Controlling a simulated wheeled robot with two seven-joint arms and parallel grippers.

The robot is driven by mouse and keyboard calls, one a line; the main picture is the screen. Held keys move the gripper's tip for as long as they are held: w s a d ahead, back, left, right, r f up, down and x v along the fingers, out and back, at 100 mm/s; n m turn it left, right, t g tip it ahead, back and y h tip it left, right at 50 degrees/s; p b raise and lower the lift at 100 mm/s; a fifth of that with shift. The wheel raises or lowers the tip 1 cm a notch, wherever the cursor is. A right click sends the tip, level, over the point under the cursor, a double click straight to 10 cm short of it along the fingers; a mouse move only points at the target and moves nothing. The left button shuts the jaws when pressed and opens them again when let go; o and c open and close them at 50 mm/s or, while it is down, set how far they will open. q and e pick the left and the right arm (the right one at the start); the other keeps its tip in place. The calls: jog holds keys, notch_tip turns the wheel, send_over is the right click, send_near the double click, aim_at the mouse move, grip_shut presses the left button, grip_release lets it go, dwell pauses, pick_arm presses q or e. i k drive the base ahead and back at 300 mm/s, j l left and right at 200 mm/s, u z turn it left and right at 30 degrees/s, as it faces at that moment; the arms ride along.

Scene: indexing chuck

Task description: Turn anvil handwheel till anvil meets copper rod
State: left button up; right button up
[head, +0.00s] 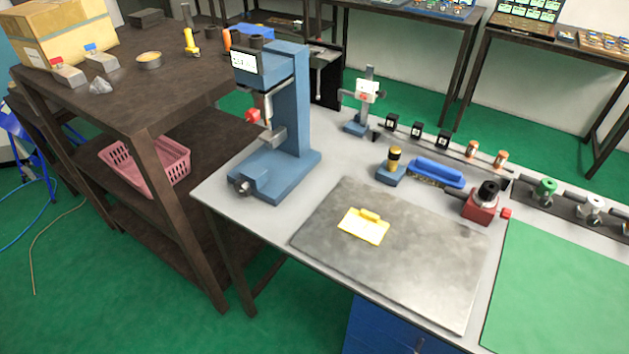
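A blue bench machine (295,110) with a white display stands at the left end of the grey workbench. A silver and black knob (242,187) sits low at the front of its base; I cannot tell whether it is the anvil handwheel. A red knob (252,116) and grey metal parts (275,138) show under the machine's head. The anvil and any gap to a rod are too small to make out. Copper-coloured pieces (472,148) sit on the rail at the back of the bench; I cannot tell whether one is the copper rod. Neither of my grippers is in view.
A green mat (560,290) lies right. A dark shelf table (150,85) stands left.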

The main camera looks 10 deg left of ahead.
aim_at(242, 187)
jog(key=j+z, duration=0.45)
jog(key=j, duration=0.15)
jog(key=j+z, duration=0.45)
jog(key=j, duration=0.15)
jog(key=k+j+z, duration=0.1)
jog(key=j+z, duration=0.35)
jog(key=j, duration=0.15)
jog(key=k+j+z, duration=0.2)
jog(key=j+z, duration=0.25)
jog(key=j, duration=0.15)
